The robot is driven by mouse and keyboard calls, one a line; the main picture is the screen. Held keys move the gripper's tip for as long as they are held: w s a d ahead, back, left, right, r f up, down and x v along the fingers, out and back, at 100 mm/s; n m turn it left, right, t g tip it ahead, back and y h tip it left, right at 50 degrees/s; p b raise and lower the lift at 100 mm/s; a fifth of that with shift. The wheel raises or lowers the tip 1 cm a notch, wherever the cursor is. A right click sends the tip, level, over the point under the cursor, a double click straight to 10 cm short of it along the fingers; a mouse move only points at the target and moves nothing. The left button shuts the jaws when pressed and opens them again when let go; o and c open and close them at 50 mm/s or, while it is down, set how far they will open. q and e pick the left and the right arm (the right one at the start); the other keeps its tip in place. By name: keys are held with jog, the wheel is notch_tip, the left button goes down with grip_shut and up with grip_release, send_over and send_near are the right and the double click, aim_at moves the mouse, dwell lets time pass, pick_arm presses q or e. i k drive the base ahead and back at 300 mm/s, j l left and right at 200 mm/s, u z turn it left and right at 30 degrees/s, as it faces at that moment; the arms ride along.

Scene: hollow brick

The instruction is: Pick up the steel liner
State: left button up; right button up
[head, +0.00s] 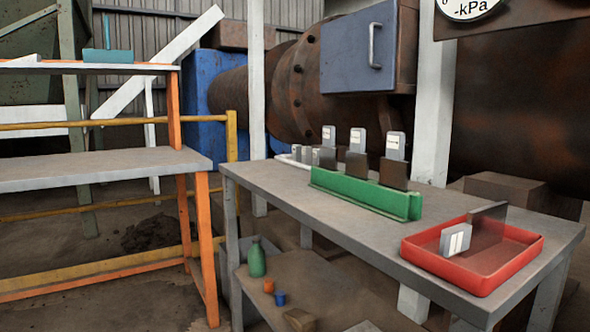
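Neither of my grippers is in the head view. A grey table (275,200) stands at the centre right. A red tray (462,279) sits on its near right end. A dark, thin upright plate (489,229) and a light grey block with a white label (455,239) stand in the tray. A green channel-shaped rack (355,193) further back holds dark plates (393,174), with grey labelled pieces (395,146) rising behind them. I cannot tell for sure which of these pieces is the steel liner.
A white tray (288,161) with small grey pieces lies behind the rack. A green bottle (257,259), an orange cup (268,286) and a blue cup (280,299) stand on a low shelf. An orange-framed shelf unit (205,245) stands left. The table's front left is clear.

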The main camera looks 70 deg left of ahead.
aim_at(393, 171)
jog(key=u, duration=1.75)
